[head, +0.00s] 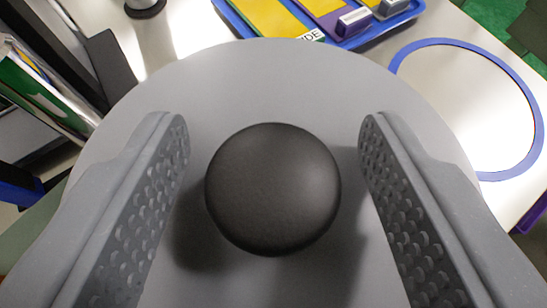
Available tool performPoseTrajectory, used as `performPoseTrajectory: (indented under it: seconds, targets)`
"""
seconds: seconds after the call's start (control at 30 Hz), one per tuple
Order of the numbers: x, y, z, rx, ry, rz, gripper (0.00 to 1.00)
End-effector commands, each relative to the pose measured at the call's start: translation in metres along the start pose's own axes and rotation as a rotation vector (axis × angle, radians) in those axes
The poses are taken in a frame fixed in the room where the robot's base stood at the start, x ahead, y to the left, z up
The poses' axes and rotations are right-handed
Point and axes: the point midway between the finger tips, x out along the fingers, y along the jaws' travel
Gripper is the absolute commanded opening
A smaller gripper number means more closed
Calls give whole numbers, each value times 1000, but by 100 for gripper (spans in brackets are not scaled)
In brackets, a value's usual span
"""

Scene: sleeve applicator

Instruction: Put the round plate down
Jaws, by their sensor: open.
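The round plate (280,85) is a large light grey disc that fills the lower middle of the view. A dark round knob (272,189) stands at its middle. My gripper (273,135) is open, with one finger on each side of the knob and a gap between each finger and the knob. The fingers hide parts of the plate's left and right sides. What lies beneath the plate is hidden.
A blue ring outline (533,105) marks the white table (425,25) at right, partly covered by the plate in view. A blue tray (352,42) with yellow and purple items lies at the back.

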Motion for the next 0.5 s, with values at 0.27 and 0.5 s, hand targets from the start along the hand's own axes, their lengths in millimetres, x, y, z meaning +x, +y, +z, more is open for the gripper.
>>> performPoseTrajectory:
  seconds: [0.27, 0.5]
  targets:
    - [-30, 0, -4, -2, 0, -1, 52]
    - [-72, 0, -4, 0, -1, -2, 52]
